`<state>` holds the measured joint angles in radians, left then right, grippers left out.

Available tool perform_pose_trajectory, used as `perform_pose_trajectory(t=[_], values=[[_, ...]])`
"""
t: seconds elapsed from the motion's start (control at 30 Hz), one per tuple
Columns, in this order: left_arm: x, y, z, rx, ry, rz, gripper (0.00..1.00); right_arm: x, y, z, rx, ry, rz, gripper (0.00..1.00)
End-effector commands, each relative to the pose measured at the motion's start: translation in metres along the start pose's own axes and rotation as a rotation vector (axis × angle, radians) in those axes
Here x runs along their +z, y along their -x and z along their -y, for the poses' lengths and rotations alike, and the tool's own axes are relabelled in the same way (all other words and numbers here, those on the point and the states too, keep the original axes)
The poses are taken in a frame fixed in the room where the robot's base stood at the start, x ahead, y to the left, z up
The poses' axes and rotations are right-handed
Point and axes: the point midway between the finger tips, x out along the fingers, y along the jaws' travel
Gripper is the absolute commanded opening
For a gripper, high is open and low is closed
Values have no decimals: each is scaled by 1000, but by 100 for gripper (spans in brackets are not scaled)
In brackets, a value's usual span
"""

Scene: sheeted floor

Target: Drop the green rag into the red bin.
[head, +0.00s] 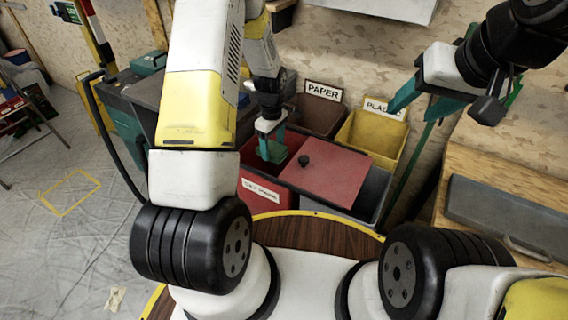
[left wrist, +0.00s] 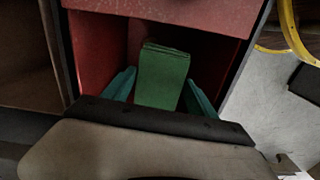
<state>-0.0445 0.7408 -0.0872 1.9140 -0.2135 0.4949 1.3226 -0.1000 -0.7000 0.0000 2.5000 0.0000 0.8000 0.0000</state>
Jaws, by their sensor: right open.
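My left gripper (head: 270,148) points down into the open part of the red bin (head: 262,192) in the head view. The rag also shows small in the head view (head: 274,153), within the bin's opening. The red walls (left wrist: 92,50) of the bin surround the rag in the left wrist view. A red lid with a black knob (head: 325,178) lies over the right part of the bin. My right gripper (head: 455,100) is open, raised at the right.
A brown bin marked PAPER (head: 314,113) and a yellow bin marked PLASTIC (head: 372,138) stand behind the red bin. A wooden bench with a grey case (head: 505,212) is at the right. The floor at the left is mostly clear.

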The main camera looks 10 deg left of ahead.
Motion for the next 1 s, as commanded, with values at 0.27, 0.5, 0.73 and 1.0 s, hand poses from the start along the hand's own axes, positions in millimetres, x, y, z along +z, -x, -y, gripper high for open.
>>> perform_pose_trajectory(t=[0.27,0.5,0.73,1.0], values=[[0,0,0,0,0,0,86,0,0,0,0,0,0,54],[0,11,-1,2,0,-1,86,0,0,0,0,0,0,54],[0,51,-1,4,0,-2,86,0,0,0,0,0,0,54],[0,77,0,0,0,0,86,0,0,0,0,0,0,54]])
